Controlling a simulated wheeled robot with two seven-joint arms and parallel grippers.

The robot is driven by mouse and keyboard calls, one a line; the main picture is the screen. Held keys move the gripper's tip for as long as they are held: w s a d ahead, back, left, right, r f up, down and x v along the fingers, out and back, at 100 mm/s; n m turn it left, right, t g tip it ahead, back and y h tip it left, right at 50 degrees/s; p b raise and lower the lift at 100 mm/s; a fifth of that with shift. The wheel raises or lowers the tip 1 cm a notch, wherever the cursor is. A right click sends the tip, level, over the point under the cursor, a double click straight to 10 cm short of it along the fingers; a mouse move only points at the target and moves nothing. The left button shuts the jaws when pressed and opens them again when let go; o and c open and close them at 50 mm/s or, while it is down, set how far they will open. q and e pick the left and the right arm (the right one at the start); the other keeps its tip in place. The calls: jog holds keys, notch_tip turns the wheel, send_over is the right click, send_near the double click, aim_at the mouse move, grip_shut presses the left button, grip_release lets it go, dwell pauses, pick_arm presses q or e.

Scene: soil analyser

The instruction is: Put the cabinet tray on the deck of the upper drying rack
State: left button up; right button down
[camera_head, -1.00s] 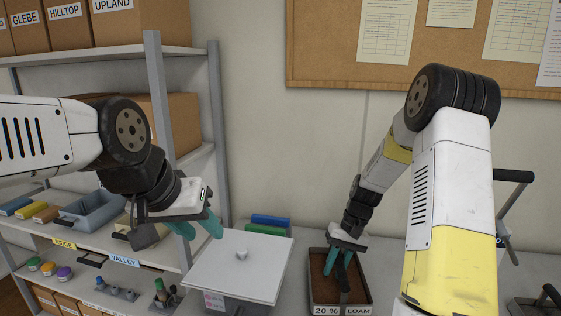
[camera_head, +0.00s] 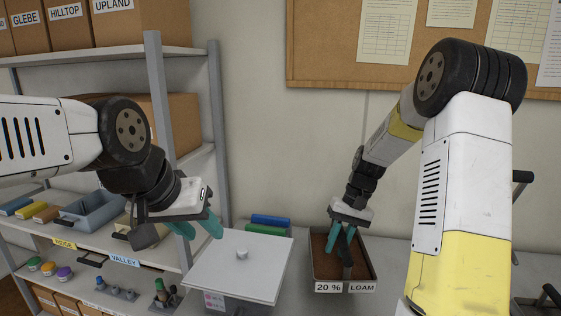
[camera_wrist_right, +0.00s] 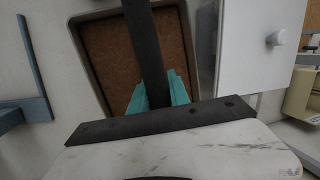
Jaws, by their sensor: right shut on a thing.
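A dark tray of brown soil (camera_head: 318,262) with front labels "20 %" and "LOAM" is at the lower middle of the head view. My right gripper (camera_head: 341,240) is above it, shut on its dark upright handle. In the right wrist view the handle bar (camera_wrist_right: 145,45) runs between the teal fingers (camera_wrist_right: 160,92), with the soil and tray rim behind. Whether the tray touches the surface beneath is hard to tell. My left gripper (camera_head: 200,230) is open and empty beside the shelf post. I cannot identify the upper drying rack in these views.
A white lidded box (camera_head: 255,270) with a knob stands left of the tray. Blue and green items (camera_head: 268,222) lie behind it. A grey shelf unit (camera_head: 160,110) with cartons and bins fills the left. A pinboard (camera_head: 330,60) hangs behind. Black handles (camera_head: 522,177) show at the right.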

aim_at(338, 258)
notch_tip(338, 258, down, 7)
jog(key=shift+s, duration=0.15)
jog(key=shift+w+d+f, duration=0.1)
jog(key=shift+w+d, duration=0.15)
jog(key=shift+d, duration=0.05)
jog(key=w+d+r, duration=0.1)
jog(key=w+d+r+m, duration=0.1)
jog(key=r, duration=0.1)
jog(key=d+r+m, duration=0.1)
jog(key=d+r, duration=0.1)
jog(key=shift+w+r+t, duration=0.2)
jog(key=shift+w+t, duration=0.2)
jog(key=shift+d+f, duration=0.2)
jog(key=shift+f, duration=0.15)
jog(key=shift+w+f, duration=0.1)
jog(key=shift+f, duration=4.2)
jog(key=c, duration=1.2)
grip_release()
jog(key=shift+f, duration=0.15)
jog(key=shift+c, duration=0.2)
